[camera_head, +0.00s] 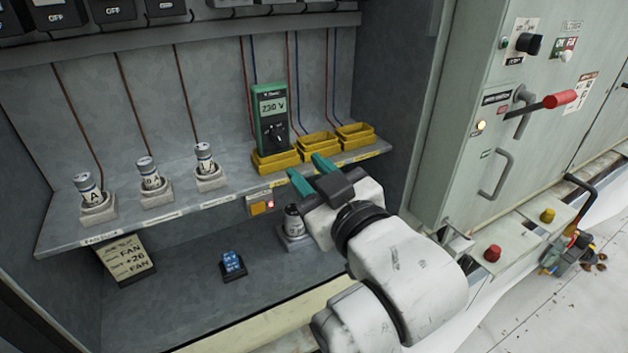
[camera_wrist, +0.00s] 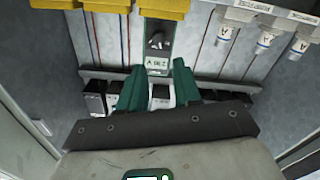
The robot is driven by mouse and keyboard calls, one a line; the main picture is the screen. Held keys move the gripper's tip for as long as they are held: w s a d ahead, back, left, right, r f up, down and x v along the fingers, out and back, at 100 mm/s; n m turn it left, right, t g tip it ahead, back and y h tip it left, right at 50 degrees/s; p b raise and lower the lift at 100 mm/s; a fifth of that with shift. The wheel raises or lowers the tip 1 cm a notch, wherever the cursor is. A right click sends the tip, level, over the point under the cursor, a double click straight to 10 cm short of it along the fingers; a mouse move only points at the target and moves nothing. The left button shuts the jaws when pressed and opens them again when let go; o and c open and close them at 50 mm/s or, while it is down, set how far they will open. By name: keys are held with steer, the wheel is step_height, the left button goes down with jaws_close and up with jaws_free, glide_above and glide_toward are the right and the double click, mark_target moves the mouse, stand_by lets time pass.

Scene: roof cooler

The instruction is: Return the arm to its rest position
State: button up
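My arm reaches into the open cabinet from the lower right. My gripper (camera_head: 307,174) is at the front edge of the shelf (camera_head: 150,224), just in front of the yellow holders. Its two green fingers stand apart with nothing seen between them; the wrist view shows the same gap (camera_wrist: 158,85). A green meter (camera_head: 270,118) reading 230 V stands upright in a yellow holder (camera_head: 276,161), behind and left of the fingers. The meter also shows in the wrist view (camera_wrist: 157,40), apart from the fingers.
Two empty-looking yellow holders (camera_head: 319,145) (camera_head: 355,135) stand right of the meter. Labelled fuses (camera_head: 88,188) (camera_head: 149,172) (camera_head: 205,157) stand on the shelf; another (camera_head: 293,220) stands below, beside my gripper. A grey panel (camera_head: 482,120) with a red-handled lever (camera_head: 558,99) stands at right.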

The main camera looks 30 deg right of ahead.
steer(key=shift+s, duration=0.5)
steer(key=s+d+f+m+g, duration=0.1)
steer(key=d+f+g, duration=0.15)
steer(key=f, duration=0.45)
steer(key=s+d+f+g, duration=0.1)
steer(key=s+f+g, duration=0.15)
steer(key=f, duration=0.45)
steer(key=s+d+f+m+g, duration=0.1)
steer(key=s+f+g, duration=0.5)
steer(key=s+f, duration=0.6)
steer(key=s+d+f+m+g, duration=0.2)
steer(key=s+f+g, duration=0.4)
steer(key=s+f, duration=0.5)
step_height(320, 180, down, 2)
steer(key=shift+s+d+f, duration=0.1)
steer(key=shift+s+d, duration=0.3)
steer(key=shift+d, duration=0.35)
